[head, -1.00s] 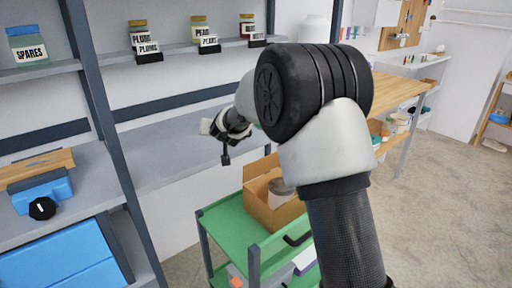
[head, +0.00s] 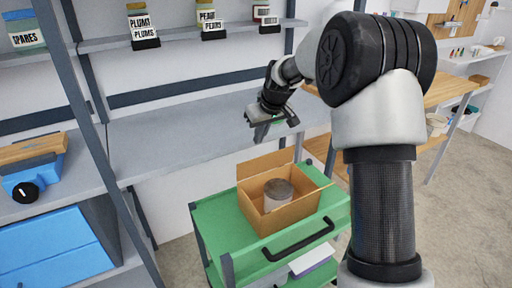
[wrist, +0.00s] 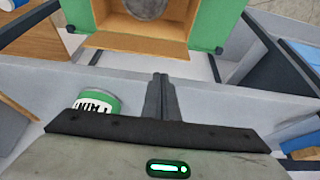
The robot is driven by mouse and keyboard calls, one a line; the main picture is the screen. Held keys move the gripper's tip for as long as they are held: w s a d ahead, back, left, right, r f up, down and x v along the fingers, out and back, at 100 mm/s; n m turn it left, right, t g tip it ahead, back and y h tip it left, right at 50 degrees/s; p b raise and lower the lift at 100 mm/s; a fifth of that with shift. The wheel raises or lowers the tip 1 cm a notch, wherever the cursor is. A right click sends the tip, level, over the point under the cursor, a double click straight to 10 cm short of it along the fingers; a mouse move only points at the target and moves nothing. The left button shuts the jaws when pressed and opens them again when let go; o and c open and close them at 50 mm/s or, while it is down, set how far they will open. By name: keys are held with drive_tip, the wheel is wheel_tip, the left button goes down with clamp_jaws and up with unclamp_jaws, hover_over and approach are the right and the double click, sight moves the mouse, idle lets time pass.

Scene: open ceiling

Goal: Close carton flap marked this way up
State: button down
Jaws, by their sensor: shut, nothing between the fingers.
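An open brown carton (head: 285,218) stands on the green cart with a grey round tin (head: 277,193) inside. No "this way up" marking is readable. In the wrist view the carton (wrist: 98,12) is at the top, with a flap (wrist: 135,47) spread towards the gripper. My gripper (head: 262,134) is above and behind the carton, apart from it, in front of the grey shelf. Its fingers (wrist: 160,80) are together and empty.
The green cart (head: 210,213) has a black handle (head: 300,240) in front. A grey shelf (head: 180,140) runs behind it. A green-labelled tin (wrist: 97,102) is beside the fingers in the wrist picture. A wooden bench (head: 450,90) stands at the right.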

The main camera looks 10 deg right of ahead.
drive_tip(key=b, duration=0.2)
hover_over(253, 166)
drive_tip(key=f, duration=0.9)
drive_tip(key=shift+w, duration=0.25)
drive_tip(key=shift+s+d, duration=0.15)
drive_tip(key=shift+s, duration=0.05)
